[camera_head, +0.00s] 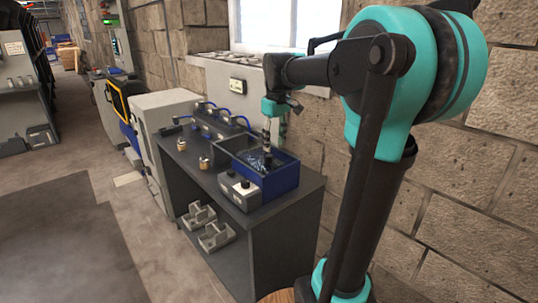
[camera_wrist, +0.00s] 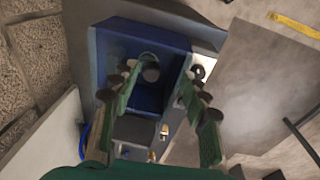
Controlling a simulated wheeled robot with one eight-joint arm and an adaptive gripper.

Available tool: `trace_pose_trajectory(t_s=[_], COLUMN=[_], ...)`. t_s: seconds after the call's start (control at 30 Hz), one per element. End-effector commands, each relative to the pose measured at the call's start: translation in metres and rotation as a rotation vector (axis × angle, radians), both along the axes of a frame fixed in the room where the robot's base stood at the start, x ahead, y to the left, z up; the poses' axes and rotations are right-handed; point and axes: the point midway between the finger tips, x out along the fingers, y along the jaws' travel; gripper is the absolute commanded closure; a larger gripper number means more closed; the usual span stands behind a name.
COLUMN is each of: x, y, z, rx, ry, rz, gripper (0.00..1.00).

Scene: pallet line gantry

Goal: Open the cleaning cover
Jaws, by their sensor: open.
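A blue box-shaped cleaning unit (camera_head: 281,181) stands on the dark bench, with a dark, glassy-looking top. In the wrist view the blue unit (camera_wrist: 108,50) lies straight ahead, with a round grey knob-like part (camera_wrist: 151,70) near its middle. Whether that part belongs to the cover is unclear, and I cannot make out the cover's edges. My gripper (camera_head: 267,146) points down over the unit. In the wrist view my gripper (camera_wrist: 158,78) is open, its fingers on either side of the grey part, with no visible contact.
Small brass-topped jars (camera_head: 205,162) and blue-hosed devices (camera_head: 215,125) stand to the left on the bench (camera_head: 258,225). Metal brackets (camera_head: 216,236) lie on a lower shelf. A stone wall is behind; open floor lies left.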

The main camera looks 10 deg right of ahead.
Motion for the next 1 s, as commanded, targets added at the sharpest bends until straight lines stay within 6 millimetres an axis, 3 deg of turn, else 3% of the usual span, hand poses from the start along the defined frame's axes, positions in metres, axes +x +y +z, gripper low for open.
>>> trace_pose_trajectory(t_s=[0.03,0.1,0.2,0.4,0.57,1.0], x=[0.013,0.025,0.035,0.041,0.041,0.042], y=[0.003,0.005,0.008,0.01,0.01,0.01], z=[0.023,0.05,0.079,0.102,0.088,0.003], rx=[-0.005,-0.011,-0.016,-0.018,-0.018,-0.018], ry=[0.021,0.048,0.08,0.107,0.108,0.107], rz=[0.045,0.105,0.171,0.229,0.231,0.229], gripper=[0.54,0.54,0.54,0.54,0.54,0.54])
